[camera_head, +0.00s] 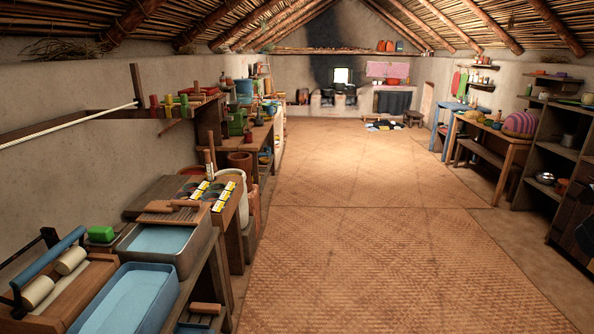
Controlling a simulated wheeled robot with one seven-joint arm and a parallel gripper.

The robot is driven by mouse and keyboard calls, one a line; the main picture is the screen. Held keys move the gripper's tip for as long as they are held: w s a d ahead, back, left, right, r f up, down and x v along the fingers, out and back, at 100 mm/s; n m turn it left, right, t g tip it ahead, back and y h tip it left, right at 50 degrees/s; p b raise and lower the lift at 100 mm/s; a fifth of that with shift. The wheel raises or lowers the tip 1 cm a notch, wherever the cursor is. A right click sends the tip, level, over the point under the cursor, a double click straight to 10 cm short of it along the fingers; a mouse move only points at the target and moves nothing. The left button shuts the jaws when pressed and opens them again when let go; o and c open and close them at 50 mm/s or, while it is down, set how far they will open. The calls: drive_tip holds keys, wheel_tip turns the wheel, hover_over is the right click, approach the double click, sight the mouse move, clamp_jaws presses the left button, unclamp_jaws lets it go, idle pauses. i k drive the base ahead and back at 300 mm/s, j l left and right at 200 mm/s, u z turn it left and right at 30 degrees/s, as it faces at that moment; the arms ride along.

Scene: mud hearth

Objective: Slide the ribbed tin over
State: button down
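I cannot make out for certain which object is the ribbed tin. A small grey tin-like pot (568,140) stands on the dark shelf unit (556,163) at the right, but it is too small to tell whether it is ribbed. A shiny round metal vessel (545,178) sits on a lower shelf there. My gripper is not in view.
A workbench along the left wall holds a metal basin (196,250) of water, a blue tub (126,300) and a roller wringer (62,272). A table (487,134) and bench (482,150) stand at the right.

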sight(248, 135)
drive_tip(key=i, duration=1.8)
drive_tip(key=i+l, duration=0.1)
drive_tip(key=i, duration=1.65)
drive_tip(key=i+u, duration=0.4)
drive_tip(key=i, duration=0.15)
drive_tip(key=i+l+u, duration=0.2)
drive_tip(key=i+u, duration=0.25)
drive_tip(key=i+l+u, duration=0.4)
drive_tip(key=i, duration=0.15)
drive_tip(key=i+l+u, duration=0.25)
drive_tip(key=u, duration=0.15)
drive_tip(key=i+l+u, duration=0.6)
drive_tip(key=l+u, duration=0.25)
drive_tip(key=i+l+u, duration=0.15)
drive_tip(key=l+u, duration=0.3)
